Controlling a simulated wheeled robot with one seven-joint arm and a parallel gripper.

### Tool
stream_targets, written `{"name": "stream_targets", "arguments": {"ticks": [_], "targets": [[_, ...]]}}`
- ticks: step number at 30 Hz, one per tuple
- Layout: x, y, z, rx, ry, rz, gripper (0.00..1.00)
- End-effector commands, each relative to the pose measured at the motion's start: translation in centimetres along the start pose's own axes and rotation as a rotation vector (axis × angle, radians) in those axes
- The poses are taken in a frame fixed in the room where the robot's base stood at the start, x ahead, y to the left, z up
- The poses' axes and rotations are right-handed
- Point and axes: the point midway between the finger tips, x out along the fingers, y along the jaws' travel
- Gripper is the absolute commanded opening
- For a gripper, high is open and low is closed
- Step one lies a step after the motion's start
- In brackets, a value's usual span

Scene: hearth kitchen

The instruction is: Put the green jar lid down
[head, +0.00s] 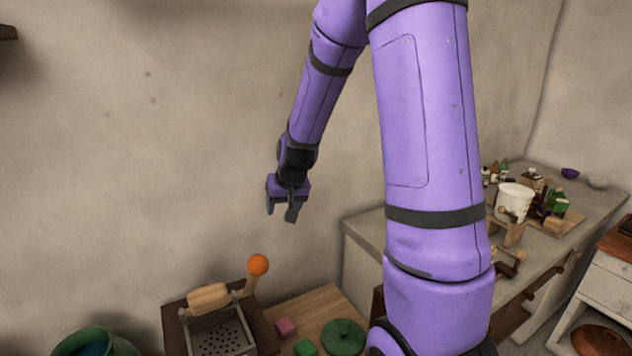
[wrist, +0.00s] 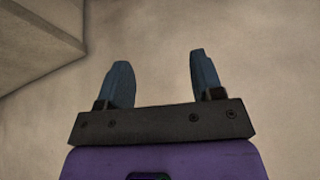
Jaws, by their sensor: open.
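A round green jar lid (head: 343,337) lies flat on a wooden board at the bottom of the head view, partly cut by my arm at its right. My gripper (head: 283,213) hangs well above and to the left of the lid, in front of the wall, touching nothing. In the wrist view my gripper (wrist: 162,80) shows its two blue-grey fingers apart with nothing between them. The lid does not show in the wrist view.
The wooden board (head: 310,307) also bears a pink cube (head: 286,328) and a green cube (head: 305,348). Left of it stands a dark box with a perforated plate (head: 221,340), a roller and an orange-knobbed crank (head: 258,265). A green pot (head: 95,343) is at lower left. A cluttered counter (head: 365,229) is at right.

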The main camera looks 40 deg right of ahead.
Motion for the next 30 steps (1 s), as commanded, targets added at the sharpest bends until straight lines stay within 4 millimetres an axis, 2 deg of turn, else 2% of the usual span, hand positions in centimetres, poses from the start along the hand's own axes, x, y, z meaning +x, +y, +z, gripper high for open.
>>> {"name": "stream_targets", "arguments": {"ticks": [1, 3, 8, 15, 24, 30], "targets": [[-2.2, -1.1, 0.3, -0.028, 0.01, -0.008, 0.61], [-4.7, -2.2, 0.9, -0.061, 0.011, -0.017, 0.61], [-10.2, -4.3, 3.1, -0.133, 0.015, -0.032, 0.61], [-17.8, -6.1, 7.6, -0.234, 0.024, -0.047, 0.61], [-25.2, -6.0, 14.5, -0.341, 0.037, -0.055, 0.61], [-28.0, -5.0, 18.2, -0.385, 0.042, -0.056, 0.61]]}}
